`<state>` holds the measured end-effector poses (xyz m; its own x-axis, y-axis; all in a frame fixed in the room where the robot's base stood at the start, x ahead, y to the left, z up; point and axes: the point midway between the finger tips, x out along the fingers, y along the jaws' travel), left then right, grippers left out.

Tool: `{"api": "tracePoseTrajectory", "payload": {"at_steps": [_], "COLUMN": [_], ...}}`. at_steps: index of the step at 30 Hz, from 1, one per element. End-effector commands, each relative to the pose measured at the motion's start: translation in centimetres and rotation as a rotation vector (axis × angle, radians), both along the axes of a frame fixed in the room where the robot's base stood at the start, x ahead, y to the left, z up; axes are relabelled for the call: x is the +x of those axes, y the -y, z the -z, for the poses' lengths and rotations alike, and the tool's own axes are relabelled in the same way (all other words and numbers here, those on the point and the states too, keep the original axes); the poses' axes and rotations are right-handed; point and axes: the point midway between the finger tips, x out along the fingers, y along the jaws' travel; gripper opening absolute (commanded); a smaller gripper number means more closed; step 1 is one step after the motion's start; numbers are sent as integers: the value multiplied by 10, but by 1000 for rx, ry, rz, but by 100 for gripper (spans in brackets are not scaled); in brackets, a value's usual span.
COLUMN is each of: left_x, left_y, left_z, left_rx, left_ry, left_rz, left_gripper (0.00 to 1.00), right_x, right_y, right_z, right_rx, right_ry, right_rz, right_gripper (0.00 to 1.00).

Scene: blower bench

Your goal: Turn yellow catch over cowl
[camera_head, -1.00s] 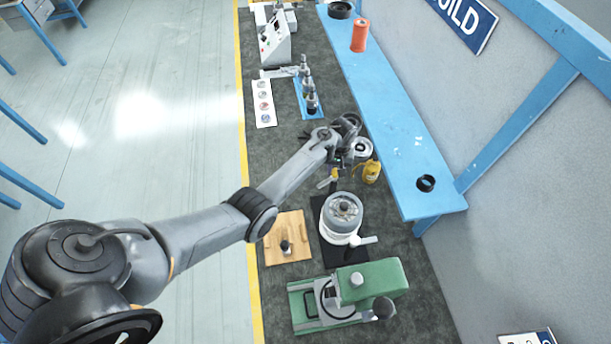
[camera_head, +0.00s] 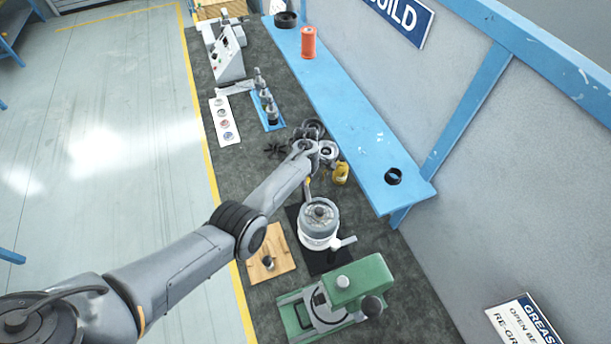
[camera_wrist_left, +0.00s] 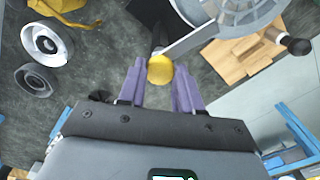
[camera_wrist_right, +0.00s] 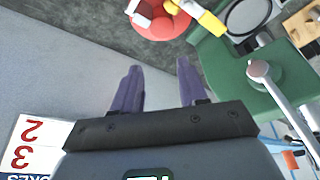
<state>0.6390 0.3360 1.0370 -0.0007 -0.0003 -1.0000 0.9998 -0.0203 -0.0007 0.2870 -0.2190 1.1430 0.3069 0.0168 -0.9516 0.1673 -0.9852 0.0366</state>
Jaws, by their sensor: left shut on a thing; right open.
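The blower with its round grey cowl (camera_head: 319,212) stands on a black mat near the bench's middle. In the left wrist view the cowl (camera_wrist_left: 228,12) is at the top right. The yellow catch (camera_wrist_left: 160,69) shows there as a round yellow knob on a flat metal strip that reaches toward the cowl's edge. My left gripper (camera_head: 308,182) is beside the blower on its far side. In the left wrist view its purple fingers (camera_wrist_left: 160,78) are shut on the knob. I cannot tell how far the strip lies over the cowl. My right gripper (camera_wrist_right: 159,65) is open and empty.
A green press (camera_head: 358,283) stands in front of the blower, a wooden board (camera_head: 270,253) to its left. A black fan wheel (camera_head: 277,150) lies left. A blue shelf (camera_head: 350,110) runs along the wall.

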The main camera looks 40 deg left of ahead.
Motion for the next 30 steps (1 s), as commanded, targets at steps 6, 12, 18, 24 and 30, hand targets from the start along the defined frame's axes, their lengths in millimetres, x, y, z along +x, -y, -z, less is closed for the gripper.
{"api": "tracePoseTrajectory", "payload": {"at_steps": [6, 12, 18, 24, 30], "left_x": [1, 0, 0, 0, 0], "left_y": [1, 1, 0, 0, 0], "left_z": [0, 0, 0, 0, 0], "left_rx": [-1, -1, 0, 0, 0], "left_ry": [2, 0, 1, 1, 1], "left_rz": [-133, -203, -232, -237, -237], "left_gripper": [0, 0, 0, 0, 37], "right_x": [0, 0, 0, 0, 0], "right_y": [0, -1, -1, -1, -1], "right_z": [3, 4, 4, 4, 5], "right_rx": [1, 3, 5, 5, 5], "right_ry": [-1, -1, -2, -2, -2], "right_rz": [1, 2, 4, 4, 4], "right_gripper": [43, 43, 43, 43, 43]}}
